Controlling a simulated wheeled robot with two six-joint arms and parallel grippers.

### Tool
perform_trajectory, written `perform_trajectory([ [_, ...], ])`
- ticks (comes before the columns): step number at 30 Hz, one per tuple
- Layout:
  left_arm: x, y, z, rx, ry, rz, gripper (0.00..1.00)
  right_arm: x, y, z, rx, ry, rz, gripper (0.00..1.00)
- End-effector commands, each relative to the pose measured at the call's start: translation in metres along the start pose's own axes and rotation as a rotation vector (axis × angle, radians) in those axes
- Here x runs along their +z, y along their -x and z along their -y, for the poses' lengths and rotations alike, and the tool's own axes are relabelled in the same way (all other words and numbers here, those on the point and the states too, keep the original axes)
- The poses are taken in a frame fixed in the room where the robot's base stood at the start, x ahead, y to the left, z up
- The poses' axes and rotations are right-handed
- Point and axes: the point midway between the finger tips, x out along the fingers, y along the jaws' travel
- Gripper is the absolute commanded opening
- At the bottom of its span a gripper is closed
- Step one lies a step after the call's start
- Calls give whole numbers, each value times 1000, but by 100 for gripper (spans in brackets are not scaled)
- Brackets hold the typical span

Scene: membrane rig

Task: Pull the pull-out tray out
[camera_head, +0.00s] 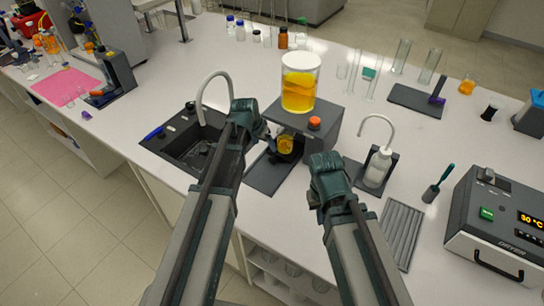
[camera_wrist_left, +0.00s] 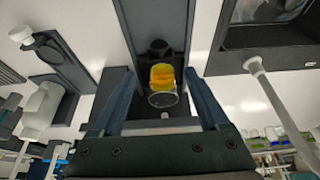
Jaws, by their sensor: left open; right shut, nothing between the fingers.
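The membrane rig (camera_head: 340,112) is a dark grey box with a clear jar of yellow liquid (camera_head: 300,90) on top and an orange knob (camera_head: 314,123). A dark flat plate (camera_head: 268,178), which looks like the pull-out tray or its base, lies in front of its opening. A small yellow-filled vessel (camera_head: 285,144) shows at the opening. My left gripper (camera_head: 252,118) is in front of the rig. In the left wrist view its open fingers (camera_wrist_left: 160,75) stand either side of the vessel, with a black knob (camera_wrist_left: 158,48) beyond. My right gripper (camera_head: 325,165) is shut and empty, right of the plate.
A black sink (camera_head: 180,145) with a curved tap (camera_head: 203,90) lies left of the plate. A white wash bottle (camera_head: 377,168) on a dark stand, a ribbed grey mat (camera_head: 401,232) and a dryer (camera_head: 500,225) stand to the right. Glassware stands behind.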

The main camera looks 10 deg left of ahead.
Motion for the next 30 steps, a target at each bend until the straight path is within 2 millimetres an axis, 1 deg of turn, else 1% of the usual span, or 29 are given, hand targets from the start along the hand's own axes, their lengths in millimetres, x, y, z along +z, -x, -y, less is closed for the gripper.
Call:
perform_trajectory([
  [5, 1, -6, -1, 0, 0, 2, 78, 0, -6, 0, 0, 1, 0, 0],
  [11, 2, -24, -1, 1, 0, 3, 78, -1, -22, 2, 1, 4, 0, 0],
  [30, 3, -117, -1, 1, 0, 3, 78, -6, -108, 10, 1, 3, 0, 0],
])
